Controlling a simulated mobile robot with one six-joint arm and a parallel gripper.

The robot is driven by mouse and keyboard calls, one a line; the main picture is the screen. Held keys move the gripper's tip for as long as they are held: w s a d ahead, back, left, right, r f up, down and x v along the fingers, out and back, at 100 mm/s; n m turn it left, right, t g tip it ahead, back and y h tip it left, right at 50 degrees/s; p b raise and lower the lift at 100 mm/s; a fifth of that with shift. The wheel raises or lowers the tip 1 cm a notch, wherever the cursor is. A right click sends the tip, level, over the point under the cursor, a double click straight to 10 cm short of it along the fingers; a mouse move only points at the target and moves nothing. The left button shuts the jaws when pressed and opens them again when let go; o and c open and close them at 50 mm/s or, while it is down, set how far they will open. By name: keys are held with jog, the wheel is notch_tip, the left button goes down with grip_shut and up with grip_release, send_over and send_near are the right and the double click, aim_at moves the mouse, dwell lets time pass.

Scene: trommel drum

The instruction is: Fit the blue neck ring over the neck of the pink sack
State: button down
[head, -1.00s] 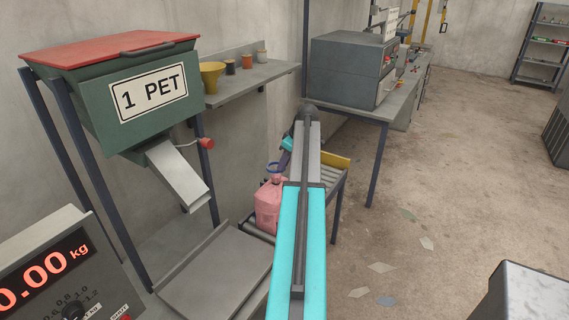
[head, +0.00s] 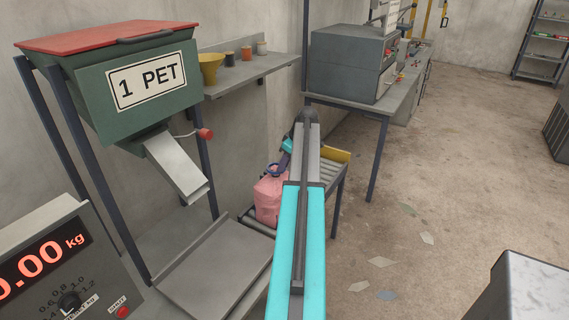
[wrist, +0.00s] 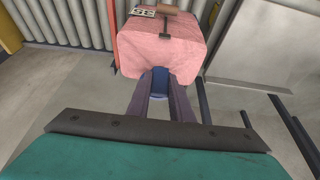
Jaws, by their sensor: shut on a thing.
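The pink sack (head: 268,201) stands upright on the roller conveyor, left of my arm in the head view. It also fills the upper middle of the wrist view (wrist: 160,52). My gripper (head: 283,159) is shut on the blue neck ring (head: 272,169), which sits at the top of the sack. In the wrist view my gripper's fingers (wrist: 160,86) point at the sack, with a blue part of the ring (wrist: 160,79) between their tips. The sack's neck is mostly hidden, so I cannot tell whether the ring is around it or just above it.
The roller conveyor (head: 320,170) with a yellow end plate runs behind my arm. A grey weighing platform (head: 215,275) lies in front, below the chute (head: 177,168) of the green hopper (head: 110,85). A bench with a grey machine (head: 350,65) stands behind.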

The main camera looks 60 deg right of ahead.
jog(key=shift+f+b, duration=0.45)
jog(key=shift+f, duration=0.6)
jog(key=shift+f, duration=0.1)
jog(key=c, duration=1.5)
grip_release()
jog(key=b+v, duration=0.2)
jog(key=v, duration=1.2)
jog(key=shift+f+b, duration=0.1)
jog(key=shift+b, duration=0.2)
